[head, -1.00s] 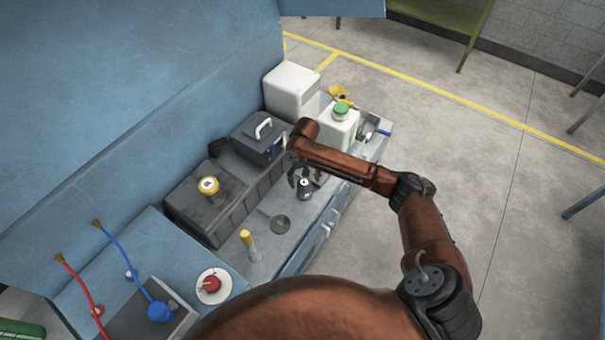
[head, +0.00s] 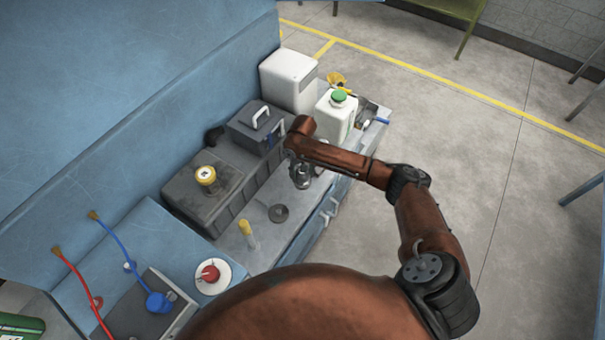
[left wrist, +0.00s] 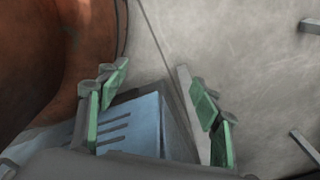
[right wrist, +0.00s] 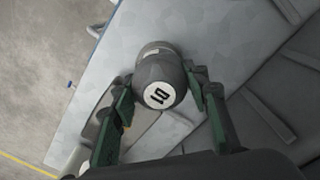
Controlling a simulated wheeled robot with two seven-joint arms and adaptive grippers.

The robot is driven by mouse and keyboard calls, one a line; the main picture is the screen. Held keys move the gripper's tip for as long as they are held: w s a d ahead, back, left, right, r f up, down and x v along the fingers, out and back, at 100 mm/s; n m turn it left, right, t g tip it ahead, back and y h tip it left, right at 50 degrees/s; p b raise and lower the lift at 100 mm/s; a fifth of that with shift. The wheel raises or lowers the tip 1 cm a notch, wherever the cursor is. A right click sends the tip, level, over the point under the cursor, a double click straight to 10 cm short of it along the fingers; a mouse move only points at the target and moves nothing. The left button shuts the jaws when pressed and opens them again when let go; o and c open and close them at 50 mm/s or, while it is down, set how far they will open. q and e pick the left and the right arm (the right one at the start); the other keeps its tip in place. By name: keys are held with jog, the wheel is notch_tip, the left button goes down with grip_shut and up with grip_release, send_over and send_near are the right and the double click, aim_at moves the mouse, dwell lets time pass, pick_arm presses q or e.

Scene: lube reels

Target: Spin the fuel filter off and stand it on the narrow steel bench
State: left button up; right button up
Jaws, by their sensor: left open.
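A dark, round filter-like canister (right wrist: 160,80) with a white numbered label on its end is between the fingertips of my right gripper (right wrist: 158,88) in the right wrist view. The fingers lie close on both sides; I cannot tell whether both touch it. In the head view my right gripper (head: 302,176) is over the pale steel bench (head: 262,252). A yellow-topped canister (head: 206,176) with a white label stands on the dark block (head: 187,200). I cannot tell for sure which canister is the fuel filter. My left gripper (left wrist: 158,100) is open and empty.
A flat round disc (head: 279,213) and a yellow-topped tube (head: 246,232) are on the bench. A green-capped white jug (head: 336,116) and white container (head: 289,80) stand behind. A red knob (head: 209,272) and blue hose (head: 125,258) are at lower left.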

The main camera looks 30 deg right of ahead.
jog(key=c, duration=0.7)
jog(key=shift+r+n+p, duration=0.2)
jog(key=shift+n+p, duration=0.5)
jog(key=shift+n, duration=0.4)
jog(key=shift+c, duration=0.2)
jog(key=shift+f+n+p, duration=0.1)
jog(key=shift+n+p, duration=0.25)
jog(key=shift+n, duration=0.75)
pick_arm(q)
jog(key=shift+w+r, duration=0.3)
jog(key=shift+r, duration=0.25)
jog(key=shift+w+r, duration=0.3)
jog(key=shift+r, duration=0.2)
pick_arm(e)
jog(key=shift+f+n, duration=0.1)
jog(key=shift+n, duration=0.3)
jog(key=shift+n+p, duration=0.4)
jog(key=shift+n, duration=0.5)
pick_arm(q)
jog(key=shift+w+r+p, duration=0.1)
jog(key=shift+r+p, duration=0.2)
jog(key=shift+r, duration=0.35)
pick_arm(e)
jog(key=n, duration=0.3)
jog(key=shift+s, duration=0.1)
